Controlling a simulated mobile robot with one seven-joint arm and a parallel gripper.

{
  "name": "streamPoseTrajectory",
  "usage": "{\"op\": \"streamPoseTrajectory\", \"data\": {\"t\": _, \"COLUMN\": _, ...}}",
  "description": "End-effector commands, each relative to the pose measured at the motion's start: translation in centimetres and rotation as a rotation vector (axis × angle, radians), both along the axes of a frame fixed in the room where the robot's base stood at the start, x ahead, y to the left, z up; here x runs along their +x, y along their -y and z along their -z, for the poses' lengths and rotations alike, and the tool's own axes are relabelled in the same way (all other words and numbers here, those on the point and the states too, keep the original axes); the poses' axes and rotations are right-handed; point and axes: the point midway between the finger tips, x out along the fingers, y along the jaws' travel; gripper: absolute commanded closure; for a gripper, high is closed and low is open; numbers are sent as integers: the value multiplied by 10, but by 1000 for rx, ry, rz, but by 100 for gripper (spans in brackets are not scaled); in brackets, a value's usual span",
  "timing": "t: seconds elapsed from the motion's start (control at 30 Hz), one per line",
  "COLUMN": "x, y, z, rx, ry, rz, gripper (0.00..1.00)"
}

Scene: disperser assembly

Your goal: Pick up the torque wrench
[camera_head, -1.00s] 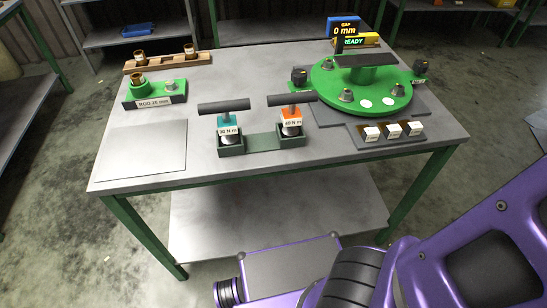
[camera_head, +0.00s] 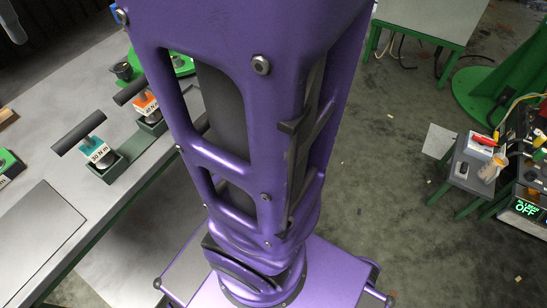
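Two T-handled torque wrenches stand upright in a green holder (camera_head: 128,158) on the grey table. The nearer torque wrench (camera_head: 93,151) has a teal body, a black crossbar and a label reading 30 N m. The other torque wrench (camera_head: 145,102) is orange with a black handle, and its label is partly cut by my arm. My purple arm fills the middle of the view and hides the space behind it. My gripper is not in the frame. Both wrenches sit in their holder with nothing touching them that I can see.
The worktable (camera_head: 60,110) is at the left, with a flat grey plate (camera_head: 35,235) near its front edge. A green round fixture (camera_head: 178,62) is partly hidden behind my arm. At the right stand a small table with boxes (camera_head: 470,160) and a green base (camera_head: 490,95). Floor between is open.

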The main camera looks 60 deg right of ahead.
Motion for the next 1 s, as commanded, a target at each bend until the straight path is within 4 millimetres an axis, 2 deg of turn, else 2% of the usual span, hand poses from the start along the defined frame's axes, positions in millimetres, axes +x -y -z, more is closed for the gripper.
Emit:
{"op": "streamPoseTrajectory", "data": {"t": 0.03, "x": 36, "y": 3, "z": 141, "rx": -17, "ry": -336, "rz": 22, "gripper": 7}}
{"op": "streamPoseTrajectory", "data": {"t": 0.17, "x": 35, "y": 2, "z": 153, "rx": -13, "ry": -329, "rz": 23, "gripper": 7}}
{"op": "streamPoseTrajectory", "data": {"t": 0.4, "x": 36, "y": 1, "z": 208, "rx": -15, "ry": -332, "rz": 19, "gripper": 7}}
{"op": "streamPoseTrajectory", "data": {"t": 0.6, "x": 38, "y": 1, "z": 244, "rx": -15, "ry": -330, "rz": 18, "gripper": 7}}
{"op": "streamPoseTrajectory", "data": {"t": 0.87, "x": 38, "y": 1, "z": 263, "rx": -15, "ry": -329, "rz": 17, "gripper": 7}}
{"op": "streamPoseTrajectory", "data": {"t": 1.0, "x": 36, "y": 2, "z": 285, "rx": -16, "ry": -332, "rz": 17, "gripper": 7}}
